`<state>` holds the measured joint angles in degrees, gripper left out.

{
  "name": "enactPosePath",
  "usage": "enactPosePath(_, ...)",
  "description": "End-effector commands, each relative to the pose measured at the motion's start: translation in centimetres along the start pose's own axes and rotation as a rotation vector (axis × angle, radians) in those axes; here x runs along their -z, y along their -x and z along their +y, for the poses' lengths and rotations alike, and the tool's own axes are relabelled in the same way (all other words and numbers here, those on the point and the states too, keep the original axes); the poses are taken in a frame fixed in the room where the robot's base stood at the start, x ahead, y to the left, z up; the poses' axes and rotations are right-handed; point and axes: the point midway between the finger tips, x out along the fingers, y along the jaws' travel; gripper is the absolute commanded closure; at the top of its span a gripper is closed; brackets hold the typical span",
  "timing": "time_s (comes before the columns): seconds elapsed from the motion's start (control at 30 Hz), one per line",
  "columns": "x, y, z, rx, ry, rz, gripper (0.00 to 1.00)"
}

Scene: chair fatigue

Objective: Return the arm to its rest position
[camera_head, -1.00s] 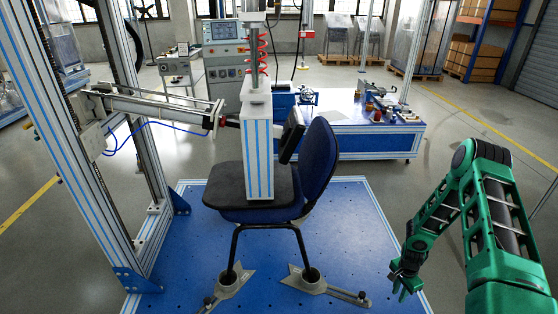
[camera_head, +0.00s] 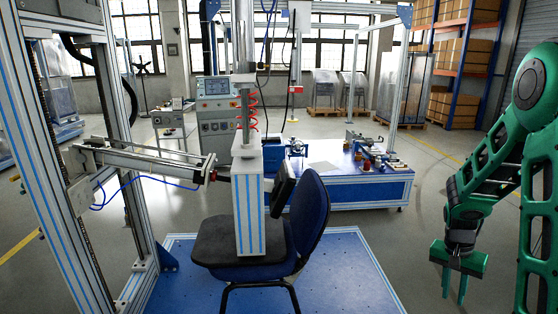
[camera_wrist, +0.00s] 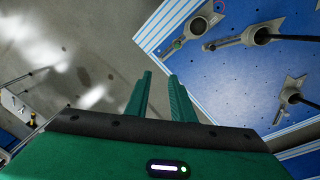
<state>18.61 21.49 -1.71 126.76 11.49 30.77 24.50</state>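My green arm (camera_head: 488,175) is at the right of the head view, bent, with the forearm hanging down. My gripper (camera_head: 454,288) points down over the grey floor, to the right of the blue platform. Its two fingers are apart with nothing between them. In the wrist view my gripper (camera_wrist: 161,85) also shows two separated green fingers, with bare floor below and the platform edge to the right.
A dark blue chair (camera_head: 308,217) stands on the blue platform (camera_head: 345,270), under a test rig with a white column (camera_head: 248,205). A blue workbench (camera_head: 345,185) is behind it. Metal foot clamps (camera_wrist: 262,36) are on the platform. Floor around my gripper is clear.

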Motion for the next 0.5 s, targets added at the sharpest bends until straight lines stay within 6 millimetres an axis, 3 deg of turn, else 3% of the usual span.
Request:
enactPosePath(0.03,-0.7,1.8,0.9,0.005,0.012,0.004,0.78)
enactPosePath(0.2,-3.5,6.4,3.7,0.016,0.062,-0.004,0.78)
enactPosePath(0.5,-9.9,12.6,8.6,0.059,0.151,-0.025,0.78)
